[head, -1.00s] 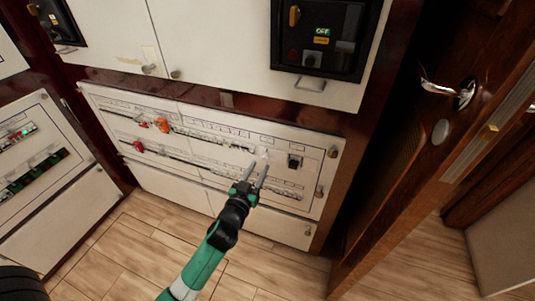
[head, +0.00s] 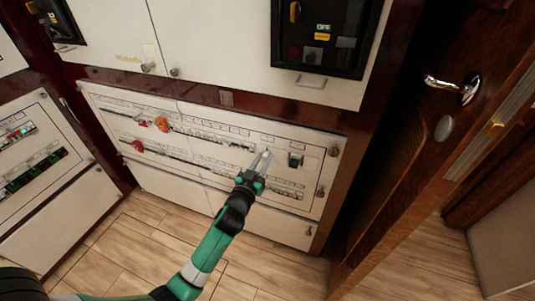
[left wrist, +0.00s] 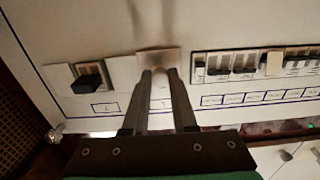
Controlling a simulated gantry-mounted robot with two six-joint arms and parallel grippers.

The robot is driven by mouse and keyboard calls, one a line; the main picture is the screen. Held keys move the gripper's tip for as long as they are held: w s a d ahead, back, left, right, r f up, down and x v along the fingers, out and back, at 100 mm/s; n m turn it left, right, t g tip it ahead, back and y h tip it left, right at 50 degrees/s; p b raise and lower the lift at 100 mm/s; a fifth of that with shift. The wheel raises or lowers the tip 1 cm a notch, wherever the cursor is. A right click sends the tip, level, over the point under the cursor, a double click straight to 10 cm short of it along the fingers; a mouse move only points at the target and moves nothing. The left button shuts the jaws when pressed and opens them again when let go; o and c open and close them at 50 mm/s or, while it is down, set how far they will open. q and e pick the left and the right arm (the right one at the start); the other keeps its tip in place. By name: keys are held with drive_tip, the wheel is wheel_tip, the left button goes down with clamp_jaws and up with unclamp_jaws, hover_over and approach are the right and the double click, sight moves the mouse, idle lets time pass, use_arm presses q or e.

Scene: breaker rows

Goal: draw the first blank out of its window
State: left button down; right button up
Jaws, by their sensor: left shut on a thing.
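My left gripper (head: 262,160) reaches up from below to the upper row of the breaker panel (head: 240,183). In the left wrist view its fingers (left wrist: 160,76) are shut on the small pale knob of a white blank (left wrist: 172,57). The blank appears still at the panel face, in line with the row; the fingers hide part of it, and I cannot tell whether it has shifted out of its window. My right gripper is not in view.
A black breaker (head: 295,160) sits right of the gripper in the head view; it also shows in the left wrist view (left wrist: 88,82). Orange (head: 161,124) and red (head: 138,146) handles are farther left. A wooden door (head: 420,150) stands right of the cabinet.

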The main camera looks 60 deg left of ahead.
use_arm(q)
drive_tip(key=shift+r, duration=0.15)
drive_tip(key=shift+s+d, duration=0.1)
drive_tip(key=shift+d, duration=0.05)
drive_tip(key=shift+v, duration=1.5)
approach(264, 158)
drive_tip(key=shift+s+d, duration=0.5)
drive_tip(key=shift+b, duration=0.3)
